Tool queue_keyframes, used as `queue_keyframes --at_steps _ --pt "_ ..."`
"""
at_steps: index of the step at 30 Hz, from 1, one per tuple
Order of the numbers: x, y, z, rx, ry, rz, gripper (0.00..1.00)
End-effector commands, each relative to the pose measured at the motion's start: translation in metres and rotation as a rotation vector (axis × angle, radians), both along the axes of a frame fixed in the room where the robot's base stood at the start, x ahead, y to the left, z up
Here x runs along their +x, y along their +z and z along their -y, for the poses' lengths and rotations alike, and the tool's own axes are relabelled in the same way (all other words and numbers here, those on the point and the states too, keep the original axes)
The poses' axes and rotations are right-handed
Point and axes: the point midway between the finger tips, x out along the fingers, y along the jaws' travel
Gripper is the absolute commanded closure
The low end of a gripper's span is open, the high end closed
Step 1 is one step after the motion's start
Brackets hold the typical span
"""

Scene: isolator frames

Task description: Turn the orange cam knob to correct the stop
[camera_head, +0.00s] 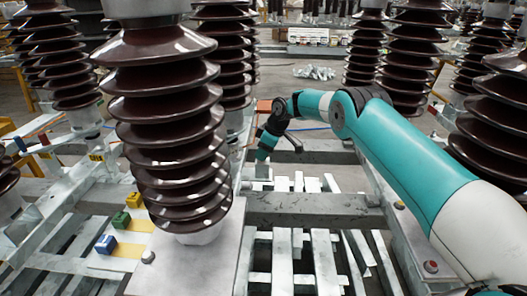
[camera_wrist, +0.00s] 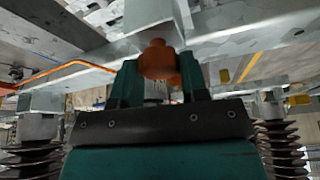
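The orange cam knob (camera_wrist: 157,60) is in the upper middle of the wrist view, below a grey metal block (camera_wrist: 148,14). My gripper (camera_wrist: 160,80) has its two dark teal fingers apart, one on each side of the knob. The knob fills most of the gap between the fingertips. I cannot tell whether the fingers press on it. In the head view my teal arm reaches left to the frame behind the large brown insulator, and the fingertips and knob are not clear there. The stop cannot be made out.
A large brown ribbed insulator (camera_head: 170,110) stands left of my arm, with more insulators around. Blue (camera_head: 106,244), green (camera_head: 121,219) and yellow (camera_head: 134,200) blocks sit at lower left. Grey slats (camera_head: 283,255) lie below my arm. An orange cable (camera_wrist: 70,66) runs along the metalwork.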

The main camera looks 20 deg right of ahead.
Motion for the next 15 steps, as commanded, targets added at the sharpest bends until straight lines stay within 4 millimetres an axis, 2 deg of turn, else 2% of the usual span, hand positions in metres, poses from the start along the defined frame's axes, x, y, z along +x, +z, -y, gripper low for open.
queue_keyframes --at_steps 8,15 --pt "-0.0004 -0.0003 -0.0001 -0.001 -0.044 0.0 0.83" --pt "-0.0007 -0.0007 -0.0002 -0.001 -0.186 0.0 0.83"
